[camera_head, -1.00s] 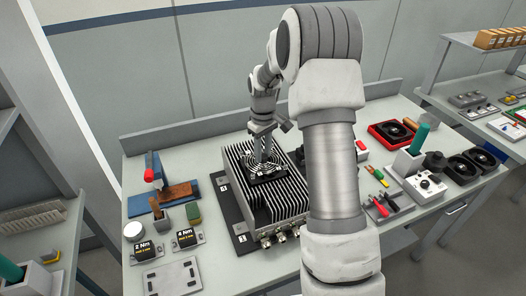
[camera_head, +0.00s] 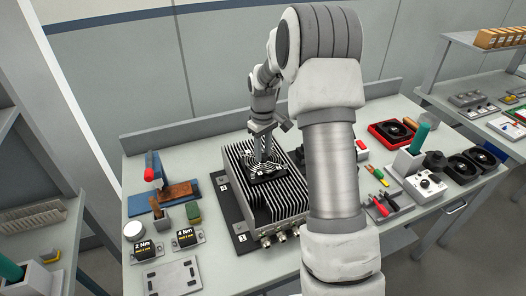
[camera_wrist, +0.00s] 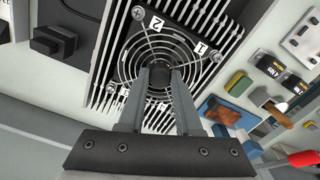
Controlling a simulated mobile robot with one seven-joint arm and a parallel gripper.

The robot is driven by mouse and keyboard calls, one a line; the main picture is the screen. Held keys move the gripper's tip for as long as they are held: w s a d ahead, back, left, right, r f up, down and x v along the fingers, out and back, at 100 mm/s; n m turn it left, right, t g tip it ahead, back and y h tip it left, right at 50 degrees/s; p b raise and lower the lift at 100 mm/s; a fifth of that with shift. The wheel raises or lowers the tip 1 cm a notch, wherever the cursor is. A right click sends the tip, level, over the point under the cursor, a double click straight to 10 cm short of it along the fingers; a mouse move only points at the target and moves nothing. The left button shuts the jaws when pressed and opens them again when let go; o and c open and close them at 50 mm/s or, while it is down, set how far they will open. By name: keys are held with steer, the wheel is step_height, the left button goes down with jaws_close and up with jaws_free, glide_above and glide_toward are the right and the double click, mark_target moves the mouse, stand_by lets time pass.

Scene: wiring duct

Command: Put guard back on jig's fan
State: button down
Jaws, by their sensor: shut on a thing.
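The guard (camera_wrist: 185,48) is a round wire grille of concentric rings. It lies over the black square fan (camera_wrist: 172,22) on the finned heat-sink box, the jig (camera_head: 284,202). My gripper (camera_wrist: 160,78) is shut on the guard's dark centre hub. In the head view the guard (camera_head: 265,167) sits at the fan's place near the box's upper part, with my gripper (camera_head: 264,158) above it. White labels with numbers show by the fan's corners. I cannot tell whether the guard touches the fan frame all around.
Two black torque displays (camera_head: 186,239) and a plate with holes (camera_head: 172,277) lie on the bench to the left. My arm hides the bench's middle right.

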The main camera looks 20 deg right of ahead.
mark_target(263, 155)
steer(key=shift+f+b, duration=0.7)
steer(key=shift+f, duration=0.35)
steer(key=c, duration=0.5)
jaws_free()
step_height(263, 155, up, 18)
steer(key=shift+f, duration=0.25)
